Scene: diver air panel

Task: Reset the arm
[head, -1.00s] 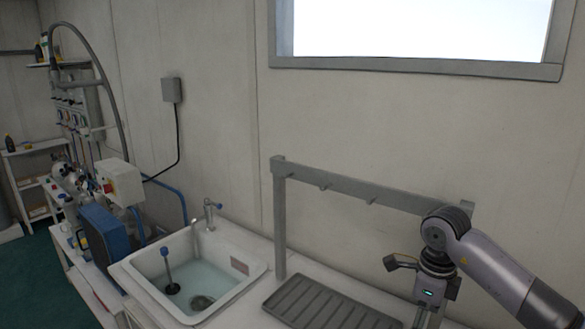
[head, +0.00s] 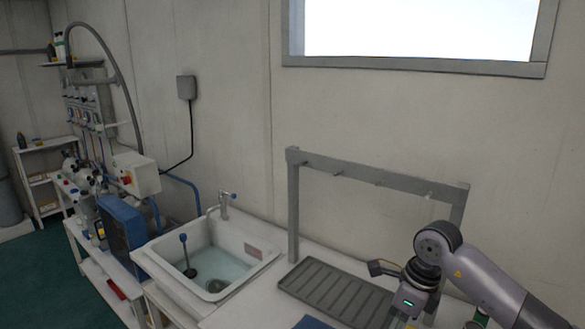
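My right arm comes in from the right edge in the head view and bends down at its wrist, over the right end of the grey ribbed drain mat (head: 335,290). The fingers of my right gripper are cut off or hidden at the bottom edge, so I cannot see whether they are open or shut. My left arm and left gripper are not in view.
A grey rack (head: 375,178) with hooks stands behind the mat. A white sink (head: 262,262) holding water and a plunger-like tool (head: 186,256) is left of it. A blue unit (head: 122,232) and a white shelf (head: 45,180) stand further left.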

